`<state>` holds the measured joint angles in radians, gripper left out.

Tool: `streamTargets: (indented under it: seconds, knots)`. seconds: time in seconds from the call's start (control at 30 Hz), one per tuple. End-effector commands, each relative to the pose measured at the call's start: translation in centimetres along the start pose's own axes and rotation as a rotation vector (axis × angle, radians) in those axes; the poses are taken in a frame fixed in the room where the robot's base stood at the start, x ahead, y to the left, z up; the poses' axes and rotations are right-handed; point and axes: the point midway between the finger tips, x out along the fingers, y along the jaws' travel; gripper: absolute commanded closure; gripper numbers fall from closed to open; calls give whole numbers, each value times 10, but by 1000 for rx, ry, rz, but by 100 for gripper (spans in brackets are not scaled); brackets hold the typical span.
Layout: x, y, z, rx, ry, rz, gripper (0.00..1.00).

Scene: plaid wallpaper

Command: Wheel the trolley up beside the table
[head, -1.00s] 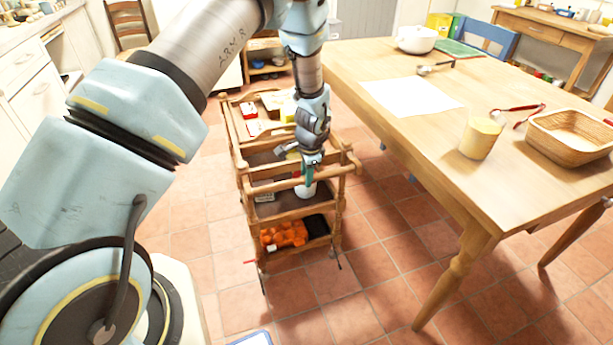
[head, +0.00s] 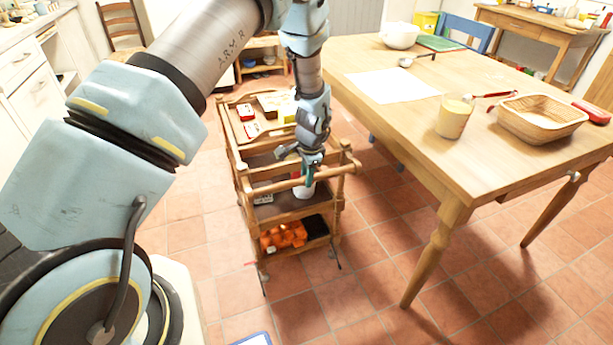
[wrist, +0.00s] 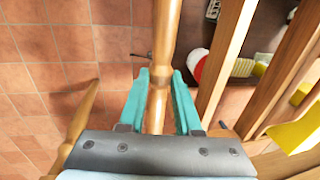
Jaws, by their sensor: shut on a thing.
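The wooden trolley (head: 243,167) stands upright on the tiled floor, to the left of the wooden table (head: 420,140) with a strip of floor between them at the near end. My gripper (head: 309,181) is at the trolley's near end, shut on its handle bar. In the wrist view the bar (wrist: 158,60) runs between the teal fingers of my gripper (wrist: 158,98). The trolley's shelves hold several things, including orange items (head: 284,236) at the bottom and a white container (head: 304,191) partly hidden by my gripper.
A blue-edged object (head: 252,339) lies on the floor at the bottom. A wooden chair (head: 122,28) stands at the back left.

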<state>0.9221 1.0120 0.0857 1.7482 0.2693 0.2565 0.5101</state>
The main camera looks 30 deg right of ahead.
Motion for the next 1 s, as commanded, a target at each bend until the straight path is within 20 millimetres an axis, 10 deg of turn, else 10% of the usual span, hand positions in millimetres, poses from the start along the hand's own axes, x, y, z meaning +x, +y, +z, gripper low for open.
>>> streamTargets:
  seconds: [0.1, 0.13, 0.43, 0.77, 1.0]
  knots:
    - [0, -1, 1, -1, -1, -2, 100]
    - [0, -1, 1, -2, -1, -2, 67]
    - [0, -1, 1, -1, 0, -2, 33]
    - [-4, -1, 0, -1, 1, -2, 33]
    - [-41, -2, -1, -2, 4, -4, 33]
